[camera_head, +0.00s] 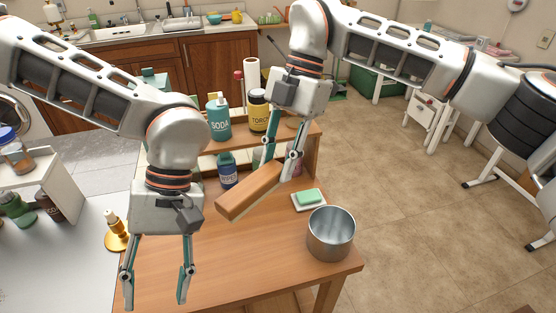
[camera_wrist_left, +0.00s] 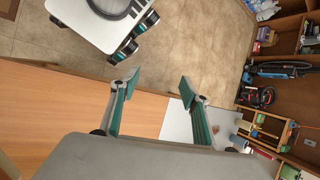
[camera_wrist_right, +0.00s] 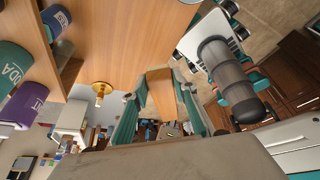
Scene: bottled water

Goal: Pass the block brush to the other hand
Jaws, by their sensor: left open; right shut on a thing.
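The block brush (camera_head: 246,192) is a long wooden block held tilted above the table in the head view. My right gripper (camera_head: 286,172) is shut on its upper right end; the lower left end sticks out free. In the right wrist view the block brush (camera_wrist_right: 160,92) lies between the fingers of my right gripper (camera_wrist_right: 158,88). My left gripper (camera_head: 155,302) is open and empty, pointing down at the table's left front, left of the brush and apart from it. The left wrist view shows its open fingers (camera_wrist_left: 156,84) with nothing between them.
The table's front middle is clear.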

